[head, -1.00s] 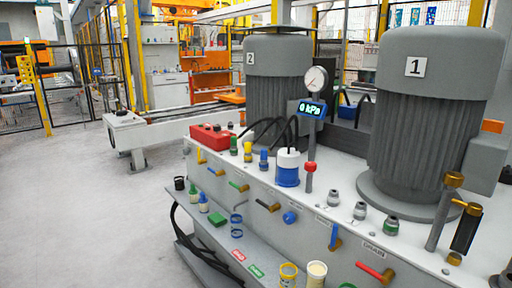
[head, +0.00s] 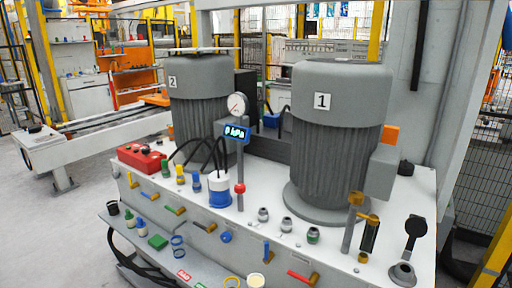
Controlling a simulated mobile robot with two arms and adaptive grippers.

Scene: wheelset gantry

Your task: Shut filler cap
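The filler sits at the right end of the white bench top. Its grey neck (head: 402,272) has a dark round opening. The black filler cap (head: 414,226) stands raised on its hinge above and behind the neck, so the filler is open. Neither of my grippers is in view.
A brass-topped grey pipe (head: 350,222) and a black cylinder with brass ends (head: 369,234) stand left of the filler. Motor 1 (head: 336,140) rises behind them. A red-handled valve (head: 302,277) is on the front face. Mesh fence (head: 477,190) stands at right.

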